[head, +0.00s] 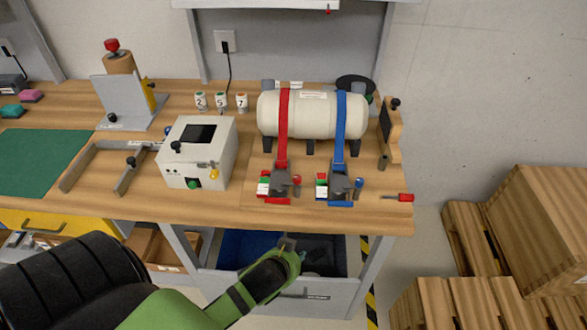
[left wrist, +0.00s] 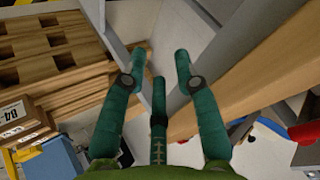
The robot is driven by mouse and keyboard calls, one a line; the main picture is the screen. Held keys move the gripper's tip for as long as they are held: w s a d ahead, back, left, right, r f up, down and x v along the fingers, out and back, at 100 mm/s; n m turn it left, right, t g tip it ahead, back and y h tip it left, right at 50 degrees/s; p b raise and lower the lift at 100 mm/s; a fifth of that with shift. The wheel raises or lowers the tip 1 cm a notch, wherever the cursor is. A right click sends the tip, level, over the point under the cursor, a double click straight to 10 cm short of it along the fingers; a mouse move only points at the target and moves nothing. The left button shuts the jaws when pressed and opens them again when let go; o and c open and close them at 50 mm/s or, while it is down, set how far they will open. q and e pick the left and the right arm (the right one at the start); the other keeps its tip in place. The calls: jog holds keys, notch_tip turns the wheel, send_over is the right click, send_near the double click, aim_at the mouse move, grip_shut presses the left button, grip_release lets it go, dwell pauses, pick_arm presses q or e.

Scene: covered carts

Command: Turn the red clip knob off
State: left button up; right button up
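The red clip (head: 277,184) sits on the workbench top at the lower end of a red strap (head: 284,120) over a white tank (head: 322,114). A small red-topped knob (head: 297,180) stands at its right side; its setting is too small to tell. The blue clip (head: 340,185) is to its right. My left gripper (head: 291,250) is in front of the bench edge, below the red clip in the picture and apart from it. In the left wrist view its green fingers (left wrist: 160,75) are spread with nothing between them. My right gripper is not in view.
A white box (head: 198,153) with a screen and buttons stands left of the red clip. A red-handled screwdriver (head: 402,197) lies near the right corner. An open drawer (head: 285,291) is below the bench. Wooden crates (head: 530,230) stand at the right.

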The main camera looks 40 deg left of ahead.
pick_arm(q)
jog(key=w+d+r+m+t+h+p, duration=0.1)
jog(key=w+r+m+t, duration=0.3)
jog(key=r, duration=1)
jog(key=w+r+m+t, duration=0.2)
jog(key=w+r+t, duration=0.45)
jog(key=r, duration=0.75)
jog(key=s+d+r+m+g+h, duration=0.1)
jog(key=d+r+m+g+h, duration=0.2)
jog(key=d+r+m+h, duration=0.45)
jog(key=s+d+r+m+g+h, duration=0.15)
jog(key=d+m+h, duration=0.35)
jog(key=m+h, duration=0.6)
jog(key=m+g+y+p, duration=0.1)
jog(key=m+g+y, duration=0.95)
jog(key=y, duration=0.65)
send_near(296, 178)
notch_tip(296, 178, down, 2)
jog(key=shift+t, duration=0.35)
jog(key=p+x, duration=0.2)
jog(key=x, duration=0.3)
jog(key=shift+w, duration=0.15)
jog(key=shift+w+d+f, duration=0.1)
jog(key=shift+w+f, duration=0.1)
jog(key=shift+f, duration=0.5)
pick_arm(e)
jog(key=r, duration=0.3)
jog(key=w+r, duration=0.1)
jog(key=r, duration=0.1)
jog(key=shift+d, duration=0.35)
